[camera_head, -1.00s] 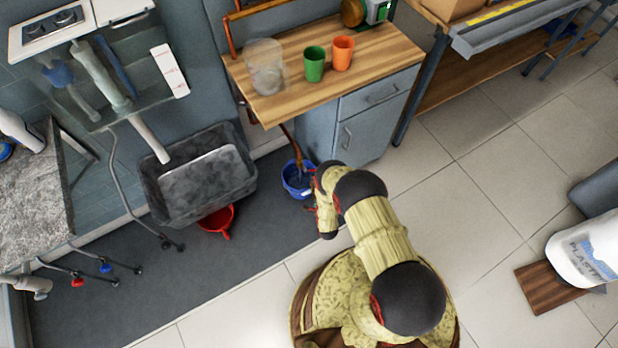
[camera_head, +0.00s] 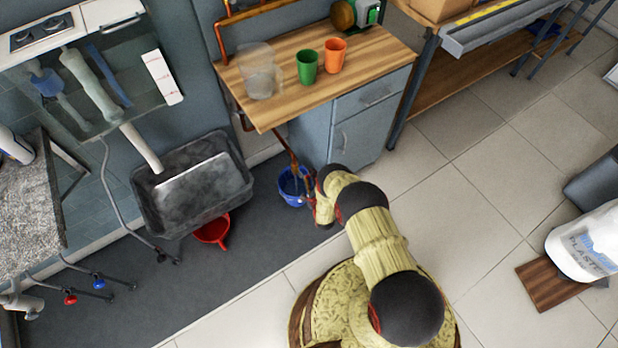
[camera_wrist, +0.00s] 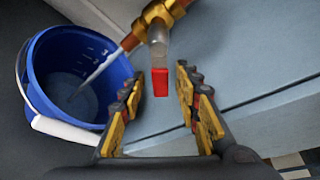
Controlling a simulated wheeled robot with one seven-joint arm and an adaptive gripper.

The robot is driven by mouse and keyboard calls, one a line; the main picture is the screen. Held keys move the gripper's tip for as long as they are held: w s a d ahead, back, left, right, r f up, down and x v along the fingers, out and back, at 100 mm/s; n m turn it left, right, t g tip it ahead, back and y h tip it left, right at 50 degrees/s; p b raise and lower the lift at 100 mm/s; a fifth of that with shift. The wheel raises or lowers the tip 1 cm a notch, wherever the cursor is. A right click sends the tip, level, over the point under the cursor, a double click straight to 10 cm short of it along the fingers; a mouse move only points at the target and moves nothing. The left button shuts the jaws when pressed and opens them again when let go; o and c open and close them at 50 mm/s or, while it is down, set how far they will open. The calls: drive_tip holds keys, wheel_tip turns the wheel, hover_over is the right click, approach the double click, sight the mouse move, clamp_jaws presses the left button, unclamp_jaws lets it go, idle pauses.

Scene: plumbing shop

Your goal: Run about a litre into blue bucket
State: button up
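The blue bucket (camera_head: 285,193) stands on the dark floor mat beside the grey cabinet. In the wrist view the bucket (camera_wrist: 40,97) is upright, with a white handle and pale marks inside its wall. A thin pale stream (camera_wrist: 101,70) runs from a brass tap (camera_wrist: 158,14) into it. Greyish water appears to cover the bottom; its level against the marks is unclear. The tap's lever has a red tip (camera_wrist: 160,83) pointing toward me. My gripper (camera_wrist: 160,90) is open, with a finger on each side of the red tip and gaps visible on both sides.
A red container (camera_head: 213,231) lies partly under the dark grey basin (camera_head: 195,187) to the left. The wooden worktop (camera_head: 285,97) above the cabinet holds a clear jug (camera_head: 258,75), a green cup (camera_head: 307,67) and an orange cup (camera_head: 335,55). Tiled floor at right is largely open.

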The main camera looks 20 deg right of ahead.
drive_tip(key=shift+c, duration=1.4)
clamp_jaws()
